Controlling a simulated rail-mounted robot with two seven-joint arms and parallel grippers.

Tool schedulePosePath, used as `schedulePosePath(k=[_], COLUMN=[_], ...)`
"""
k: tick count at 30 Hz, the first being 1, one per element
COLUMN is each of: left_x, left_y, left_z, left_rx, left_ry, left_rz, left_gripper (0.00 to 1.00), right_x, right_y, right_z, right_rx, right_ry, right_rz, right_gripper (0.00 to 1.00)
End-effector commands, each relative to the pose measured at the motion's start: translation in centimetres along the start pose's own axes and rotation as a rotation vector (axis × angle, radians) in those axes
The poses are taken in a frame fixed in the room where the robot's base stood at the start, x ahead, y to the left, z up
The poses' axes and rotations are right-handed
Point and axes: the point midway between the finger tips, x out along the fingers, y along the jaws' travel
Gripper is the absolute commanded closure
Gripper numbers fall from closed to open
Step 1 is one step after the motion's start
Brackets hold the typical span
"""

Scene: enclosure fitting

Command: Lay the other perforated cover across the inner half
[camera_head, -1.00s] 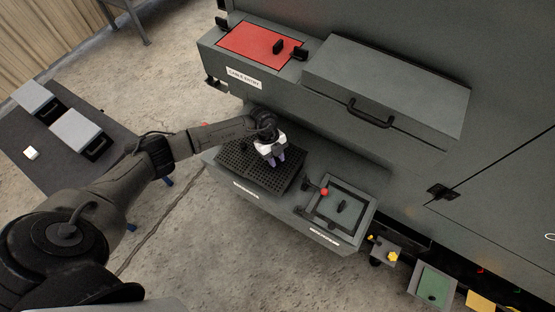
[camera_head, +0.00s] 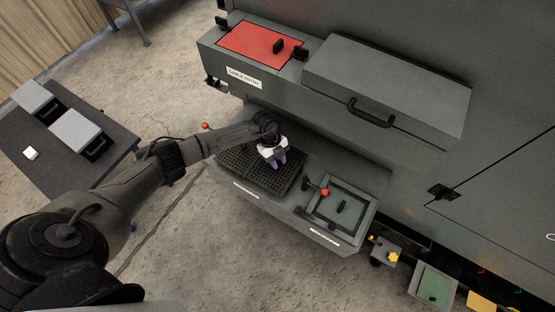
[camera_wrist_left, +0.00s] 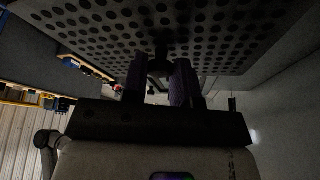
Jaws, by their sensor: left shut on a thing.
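My left gripper (camera_head: 275,161) is over the dark perforated cover area (camera_head: 242,169) on the low grey ledge, fingers pointing down. In the left wrist view, its fingers (camera_wrist_left: 162,78) are shut on the small dark knob (camera_wrist_left: 162,47) of a perforated cover (camera_wrist_left: 110,25), which fills the upper part of that view. In the head view, a seam seems to split the perforated area into two side-by-side parts. The gripper hides part of the inner side. I cannot tell whether the held cover rests fully on the ledge. My right gripper is not in view.
Beside the perforated area is a square framed panel (camera_head: 343,207) with a red ball knob (camera_head: 325,192). Above are a grey box with a handle (camera_head: 370,112) and a red panel (camera_head: 250,45). A side table (camera_head: 60,150) with two grey-topped boxes stands left.

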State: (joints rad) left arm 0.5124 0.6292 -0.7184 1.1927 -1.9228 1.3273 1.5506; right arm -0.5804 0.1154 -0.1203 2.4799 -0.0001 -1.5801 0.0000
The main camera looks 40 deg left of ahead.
Motion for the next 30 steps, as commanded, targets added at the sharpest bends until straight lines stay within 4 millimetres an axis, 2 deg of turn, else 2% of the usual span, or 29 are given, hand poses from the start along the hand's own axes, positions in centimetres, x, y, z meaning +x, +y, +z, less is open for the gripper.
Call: schedulePosePath(k=[12, 13, 19, 21, 30], left_x=[0.82, 0.87, 0.86, 0.85, 0.33], left_y=[-0.06, -0.01, -0.02, -0.02, -0.03], left_z=[0.32, 0.34, 0.33, 0.33, 0.13], left_rx=[0.001, 0.000, 0.000, 0.000, 0.001], left_ry=[0.000, 0.000, 0.000, 0.000, 0.000], left_rz=[-0.001, 0.000, 0.000, 0.000, -0.001], left_gripper=[1.00, 0.72, 0.52, 0.48, 0.48], right_x=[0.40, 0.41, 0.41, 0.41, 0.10], right_y=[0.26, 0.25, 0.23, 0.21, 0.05], right_z=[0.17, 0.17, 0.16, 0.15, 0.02], right_rx=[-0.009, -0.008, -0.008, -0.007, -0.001], right_ry=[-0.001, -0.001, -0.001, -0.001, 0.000], right_rz=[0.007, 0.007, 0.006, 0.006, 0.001], right_gripper=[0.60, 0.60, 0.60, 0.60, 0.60])
